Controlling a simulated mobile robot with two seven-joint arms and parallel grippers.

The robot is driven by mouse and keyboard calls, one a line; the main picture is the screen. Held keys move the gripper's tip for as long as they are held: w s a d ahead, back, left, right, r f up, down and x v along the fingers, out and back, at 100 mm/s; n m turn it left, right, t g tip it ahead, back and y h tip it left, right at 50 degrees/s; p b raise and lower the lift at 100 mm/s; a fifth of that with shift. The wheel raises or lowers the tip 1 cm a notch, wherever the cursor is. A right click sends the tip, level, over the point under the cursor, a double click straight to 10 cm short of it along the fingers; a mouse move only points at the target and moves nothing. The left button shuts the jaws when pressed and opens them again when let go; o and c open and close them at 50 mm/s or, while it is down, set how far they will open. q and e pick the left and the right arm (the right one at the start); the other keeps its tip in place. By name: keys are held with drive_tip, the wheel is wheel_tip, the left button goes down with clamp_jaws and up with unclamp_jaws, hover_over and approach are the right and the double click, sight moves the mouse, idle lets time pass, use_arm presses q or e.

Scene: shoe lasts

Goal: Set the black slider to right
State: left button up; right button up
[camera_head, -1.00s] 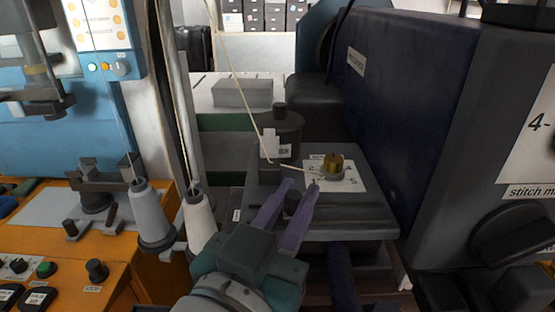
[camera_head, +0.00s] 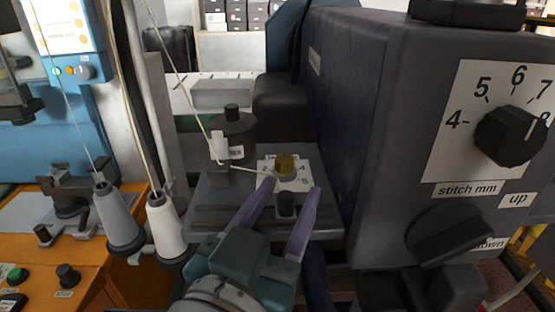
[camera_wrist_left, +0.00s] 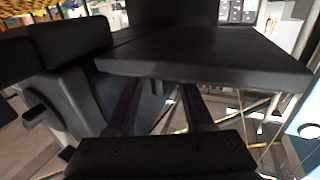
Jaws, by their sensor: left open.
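The black slider (camera_head: 286,204) is a small dark knob on the grey machine bed (camera_head: 225,192), just in front of the white numbered plate. In the head view it shows between the two purple fingers of my left gripper (camera_head: 291,191). The gripper is open, with a gap on both sides of the knob, and holds nothing. I cannot tell whether the fingertips are level with the knob. In the left wrist view the open fingers (camera_wrist_left: 160,105) point under a dark slab, and I cannot make out the slider for certain. My right gripper is not in view.
A brass dial (camera_head: 286,166) sits on the numbered plate behind the slider. Thread cones (camera_head: 165,225) stand left of my arm. The large machine housing (camera_head: 400,120) with its stitch knob (camera_head: 510,135) closes off the right.

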use_arm(q)
drive_tip(key=b+v, duration=0.1)
drive_tip(key=v, duration=0.9)
